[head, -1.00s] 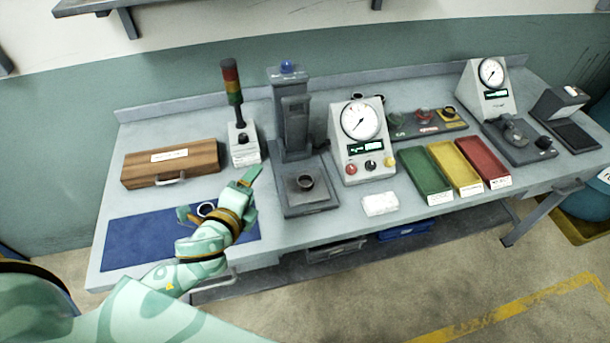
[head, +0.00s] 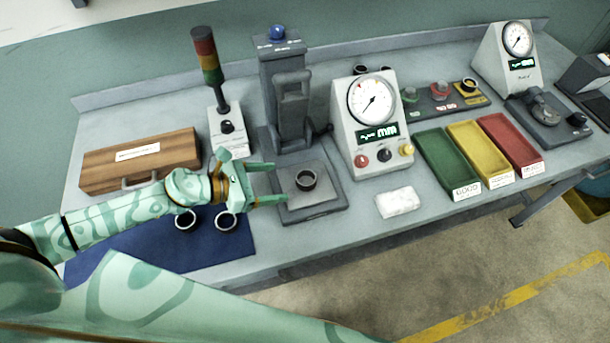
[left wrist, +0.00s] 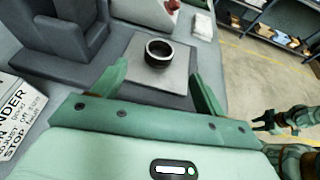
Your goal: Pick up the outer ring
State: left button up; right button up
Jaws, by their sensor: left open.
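A dark ring (head: 306,181) lies flat on the square plate of the grey grinder stand (head: 327,203). In the left wrist view the ring (left wrist: 158,61) shows just beyond and between the fingers. My left gripper (head: 279,183) is open and empty, its fingers pointing right at the ring, with a gap before it. The same gripper (left wrist: 160,74) frames the ring in the left wrist view. Two more rings, one left (head: 178,222) and one right (head: 226,229), lie on the blue mat (head: 150,248) below my left wrist. My right gripper (left wrist: 264,122) shows small at the right edge; its opening is unclear.
The grinder column (head: 283,100) rises behind the plate. A dial gauge (head: 352,150) stands to its right, with a white block (head: 395,202) in front. Green (head: 436,150), yellow and red trays sit further right. A signal tower (head: 222,130) and wooden case (head: 110,172) stand left.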

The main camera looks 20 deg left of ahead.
aim_at(314, 177)
pick_arm(q)
jog(key=x, duration=0.2)
jog(key=shift+w+d, duration=0.3)
jog(key=shift+w+d+f, duration=0.15)
jog(key=shift+w+f, duration=0.05)
jog(key=x, duration=0.5)
jog(key=shift+r, duration=0.1)
pick_arm(e)
jog(key=shift+w+a+r, duration=0.3)
jog(key=shift+w+r, duration=0.1)
jog(key=shift+r, duration=0.05)
pick_arm(q)
jog(key=c, duration=1)
jog(key=shift+c, duration=1.1)
pick_arm(e)
jog(key=shift+d, duration=0.3)
pick_arm(q)
jog(key=shift+r+p, duration=0.1)
jog(key=shift+p, duration=0.2)
